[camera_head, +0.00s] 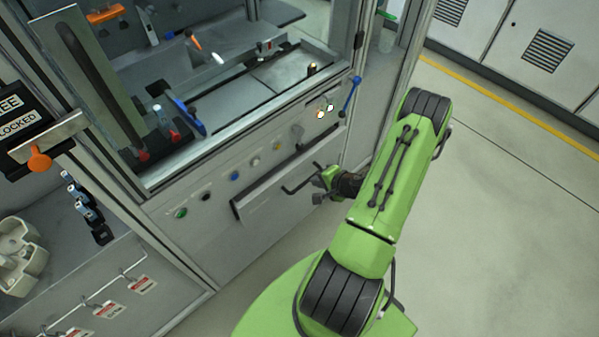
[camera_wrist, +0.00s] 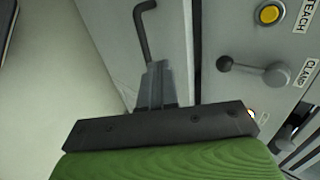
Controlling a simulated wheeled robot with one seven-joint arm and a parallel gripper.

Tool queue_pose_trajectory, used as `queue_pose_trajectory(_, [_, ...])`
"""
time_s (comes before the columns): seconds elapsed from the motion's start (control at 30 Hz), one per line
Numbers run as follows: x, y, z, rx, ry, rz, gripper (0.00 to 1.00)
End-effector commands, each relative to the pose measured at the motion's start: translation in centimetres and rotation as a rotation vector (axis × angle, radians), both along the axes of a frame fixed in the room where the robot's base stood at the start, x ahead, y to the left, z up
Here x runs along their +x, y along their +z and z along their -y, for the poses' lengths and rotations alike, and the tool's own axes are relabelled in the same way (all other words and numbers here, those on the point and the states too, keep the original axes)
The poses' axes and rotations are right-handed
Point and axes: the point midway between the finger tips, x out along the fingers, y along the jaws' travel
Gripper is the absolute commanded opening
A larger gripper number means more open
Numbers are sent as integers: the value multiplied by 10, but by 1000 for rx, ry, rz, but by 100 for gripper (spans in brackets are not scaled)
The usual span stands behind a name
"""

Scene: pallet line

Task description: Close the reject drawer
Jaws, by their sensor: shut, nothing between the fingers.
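The reject drawer (camera_head: 265,207) is a grey panel low in the machine front, with dark gaps along its top and left edges. How far it stands out is hard to tell. Its black bar handle (camera_head: 298,178) sticks out from the front; the bent end of the handle also shows in the wrist view (camera_wrist: 146,35). My gripper (camera_head: 318,190) is at the right end of the handle, shut and empty. In the wrist view the shut fingers (camera_wrist: 156,78) point at the drawer side, just below the handle's end. Whether they touch it cannot be told.
Buttons, including a blue one (camera_head: 234,176), line the panel above the drawer. A blue lever handle (camera_head: 350,95) sits at upper right. The wrist view shows a grey clamp lever (camera_wrist: 255,70) and a yellow button (camera_wrist: 269,14). Open floor (camera_head: 490,220) lies to the right.

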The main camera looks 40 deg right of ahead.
Motion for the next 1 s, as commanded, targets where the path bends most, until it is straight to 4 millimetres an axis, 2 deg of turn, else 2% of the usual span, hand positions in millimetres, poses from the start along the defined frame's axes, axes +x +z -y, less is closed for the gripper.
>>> queue_pose_trajectory(0.03, [9,-10,-1,1,5,1,0])
queue_pose_trajectory(0.23, [41,-40,-2,0,4,1,0])
queue_pose_trajectory(0.3, [56,-37,-2,-4,6,4,0])
queue_pose_trajectory(0.43, [72,-37,-3,-2,4,1,0])
queue_pose_trajectory(0.57, [79,-36,-2,0,1,1,0])
queue_pose_trajectory(1.0, [80,-36,-2,1,1,2,0])
